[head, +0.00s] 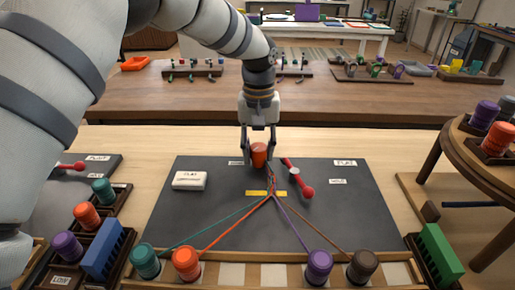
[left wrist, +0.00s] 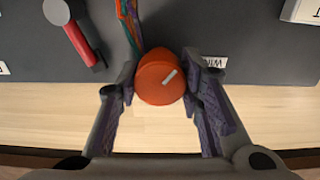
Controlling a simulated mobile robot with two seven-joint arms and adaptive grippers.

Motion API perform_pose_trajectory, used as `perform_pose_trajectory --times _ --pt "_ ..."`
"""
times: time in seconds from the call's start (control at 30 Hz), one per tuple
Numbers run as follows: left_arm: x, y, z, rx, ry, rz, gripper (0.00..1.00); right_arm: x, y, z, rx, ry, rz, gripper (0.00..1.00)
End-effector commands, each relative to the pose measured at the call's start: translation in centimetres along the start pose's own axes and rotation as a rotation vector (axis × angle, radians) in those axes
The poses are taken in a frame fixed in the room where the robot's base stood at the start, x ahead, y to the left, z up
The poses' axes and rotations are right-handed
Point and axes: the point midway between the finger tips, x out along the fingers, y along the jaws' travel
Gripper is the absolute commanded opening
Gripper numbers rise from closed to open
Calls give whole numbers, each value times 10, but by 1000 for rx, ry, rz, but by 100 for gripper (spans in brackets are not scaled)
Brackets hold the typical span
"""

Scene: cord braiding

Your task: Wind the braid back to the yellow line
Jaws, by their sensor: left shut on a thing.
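My left gripper (head: 259,138) reaches down at the back of the dark board and is shut on an orange knob (head: 259,158) with a pale mark on top. In the left wrist view the knob (left wrist: 155,80) sits between the fingers. The braid (head: 271,181) runs from beside the knob toward the front, over the yellow line (head: 256,193), which shows on both sides of it. From there teal, orange, purple and brown cords fan out to the teal (head: 145,261), orange (head: 186,264), purple (head: 318,266) and brown (head: 362,266) spools. My right gripper is out of view.
A red-handled lever (head: 299,180) lies right of the braid. A white labelled block (head: 190,181) is on the board's left. A blue rack (head: 102,250) and a green rack (head: 439,252) flank the spool row. A round wooden stand (head: 470,150) is at right.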

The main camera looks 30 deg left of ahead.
Motion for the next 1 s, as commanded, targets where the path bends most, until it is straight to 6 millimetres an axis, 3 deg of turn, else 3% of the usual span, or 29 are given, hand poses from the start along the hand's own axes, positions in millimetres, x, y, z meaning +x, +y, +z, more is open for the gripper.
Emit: perform_pose_trajectory --times 0.5,1.0 --pt "1 1 0 425 -1 -1 6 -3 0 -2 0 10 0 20" --pt "2 1 1 590 -3 -1 6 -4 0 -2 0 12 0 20"
